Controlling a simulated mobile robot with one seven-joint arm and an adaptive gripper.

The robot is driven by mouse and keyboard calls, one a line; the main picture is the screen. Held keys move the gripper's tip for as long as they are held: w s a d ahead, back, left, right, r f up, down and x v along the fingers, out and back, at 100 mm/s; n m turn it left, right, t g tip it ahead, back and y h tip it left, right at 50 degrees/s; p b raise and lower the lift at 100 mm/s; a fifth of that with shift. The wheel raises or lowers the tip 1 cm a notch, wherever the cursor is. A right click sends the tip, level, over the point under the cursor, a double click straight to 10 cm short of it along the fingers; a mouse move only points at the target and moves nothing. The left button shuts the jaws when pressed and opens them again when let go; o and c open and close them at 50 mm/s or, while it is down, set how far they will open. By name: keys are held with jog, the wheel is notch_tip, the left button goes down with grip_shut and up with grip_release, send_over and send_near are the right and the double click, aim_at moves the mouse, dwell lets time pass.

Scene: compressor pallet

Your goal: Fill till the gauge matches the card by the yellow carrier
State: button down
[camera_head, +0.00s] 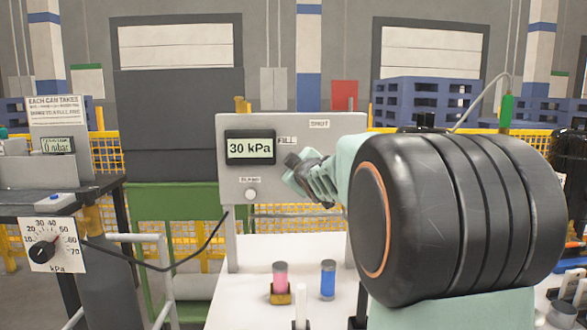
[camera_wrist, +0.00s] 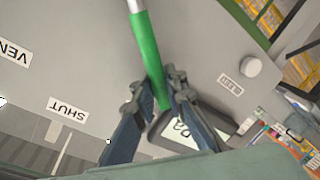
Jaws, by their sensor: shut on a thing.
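The grey panel (camera_head: 340,135) carries a gauge display (camera_head: 250,148) reading 30 kPa, with FILL and SHUT labels. My gripper (camera_head: 298,168) is in front of the panel, just below and right of the FILL label. In the wrist view my gripper (camera_wrist: 157,88) is shut on a green lever handle (camera_wrist: 143,45); my gripper and arm hide the handle in the head view. The yellow carrier (camera_head: 281,298) stands on the white table with a pink-bodied cylinder in it. A narrow white upright piece (camera_head: 300,306) is beside it; I cannot read any value on it.
A blue cylinder (camera_head: 328,280) stands right of the carrier on the white table (camera_head: 240,312). A bleed knob (camera_head: 251,194) is below the display. A kPa dial plate (camera_head: 50,245) hangs at left, with a black cable nearby. My arm covers the right side.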

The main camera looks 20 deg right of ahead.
jog(key=c, duration=1.9)
grip_release()
jog(key=shift+c, duration=0.2)
jog(key=v, duration=0.7)
jog(key=shift+s, duration=0.3)
